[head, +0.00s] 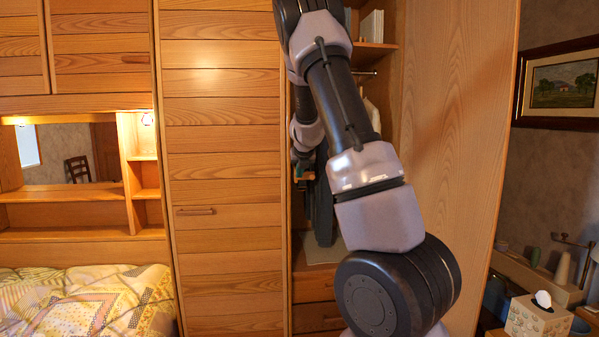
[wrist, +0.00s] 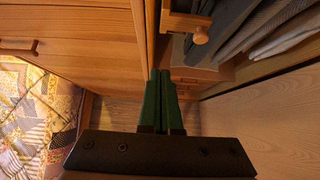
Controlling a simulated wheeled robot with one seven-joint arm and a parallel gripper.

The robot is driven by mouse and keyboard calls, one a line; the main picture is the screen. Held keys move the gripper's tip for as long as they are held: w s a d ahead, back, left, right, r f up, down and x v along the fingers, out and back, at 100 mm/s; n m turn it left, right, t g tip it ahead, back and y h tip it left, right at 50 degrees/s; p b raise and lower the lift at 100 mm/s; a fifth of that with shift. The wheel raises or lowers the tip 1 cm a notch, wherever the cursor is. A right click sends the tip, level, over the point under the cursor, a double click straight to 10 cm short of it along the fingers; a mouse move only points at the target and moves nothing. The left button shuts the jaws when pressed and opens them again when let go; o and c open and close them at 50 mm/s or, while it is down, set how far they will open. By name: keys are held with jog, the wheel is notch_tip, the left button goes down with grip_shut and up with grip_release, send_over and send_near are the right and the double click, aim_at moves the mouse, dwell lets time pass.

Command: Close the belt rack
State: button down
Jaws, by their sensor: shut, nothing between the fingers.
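The belt rack (wrist: 183,22) shows at the top of the wrist view as a wooden piece with a round knob (wrist: 201,36), at the wardrobe opening. Dark clothes hang beside it on the right. My gripper (wrist: 165,75) has green fingers lying side by side, shut and empty. The fingertips appear below the knob in the wrist view, apart from it as far as I can tell. In the head view my gripper (head: 301,180) is small at the wardrobe's left inner edge, partly behind my arm. I cannot make out the rack clearly there.
The closed slatted wardrobe door (head: 225,130) stands left of the opening. A wide wooden panel (head: 455,130) stands on the right. Drawers (head: 313,288) are below the clothes. A bed (head: 90,300) is at the lower left, and a tissue box (head: 538,318) at the lower right.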

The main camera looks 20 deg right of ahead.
aim_at(296, 179)
jog(key=x, duration=0.3)
jog(key=w+r+x, duration=0.1)
jog(key=x, duration=0.4)
jog(key=shift+w+d, duration=0.25)
jog(key=shift+w, duration=0.2)
jog(key=shift+w+d, duration=0.2)
jog(key=shift+w, duration=0.4)
